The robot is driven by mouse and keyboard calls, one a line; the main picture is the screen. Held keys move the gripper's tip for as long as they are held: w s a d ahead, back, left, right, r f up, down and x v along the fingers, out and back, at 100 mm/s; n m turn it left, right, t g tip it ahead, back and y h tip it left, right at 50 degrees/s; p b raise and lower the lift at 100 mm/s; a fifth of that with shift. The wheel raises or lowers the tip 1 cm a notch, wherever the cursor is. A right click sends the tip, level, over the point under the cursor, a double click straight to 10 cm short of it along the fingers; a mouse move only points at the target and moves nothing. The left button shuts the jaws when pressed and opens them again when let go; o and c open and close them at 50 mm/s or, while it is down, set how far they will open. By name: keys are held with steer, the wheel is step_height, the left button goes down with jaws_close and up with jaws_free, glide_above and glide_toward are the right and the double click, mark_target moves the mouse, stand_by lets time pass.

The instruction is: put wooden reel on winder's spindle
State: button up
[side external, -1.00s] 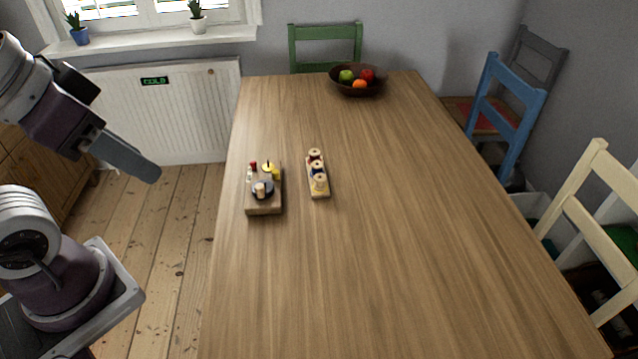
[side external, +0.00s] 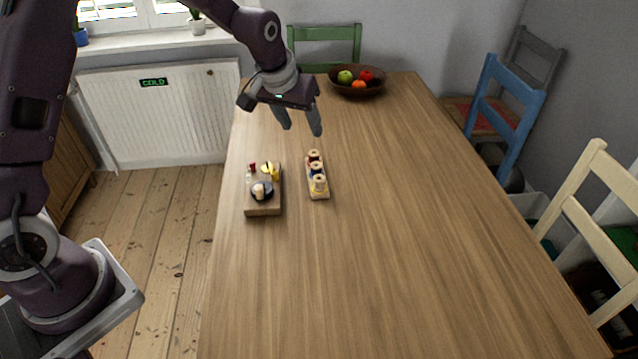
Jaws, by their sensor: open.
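The winder (side external: 263,209) is a small wooden block near the table's left edge. It carries a dark round disc with a pale upright piece, probably the spindle (side external: 259,190), plus yellow and red parts. To its right stands a pale narrow rack (side external: 319,194) holding a row of small wooden reels, one of them at the front (side external: 319,181). The reels' thread colours are too small to tell well; one looks blue. My gripper (side external: 300,130) is open and empty, fingers pointing down, above and behind the winder and the rack, apart from both.
A dark bowl of fruit (side external: 357,88) stands at the table's far end. Chairs in green (side external: 324,48), blue (side external: 500,110) and cream (side external: 600,215) stand around the table. The table's (side external: 400,250) front and right are clear.

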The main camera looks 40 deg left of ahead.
mark_target(319, 180)
steer(key=shift+y, duration=0.4)
steer(key=x, duration=0.8)
steer(key=s+x, duration=0.1)
steer(key=x, duration=0.7)
steer(key=d+f+x, duration=0.1)
steer(key=x, duration=0.7)
steer(key=shift+s, duration=0.25)
jaws_close()
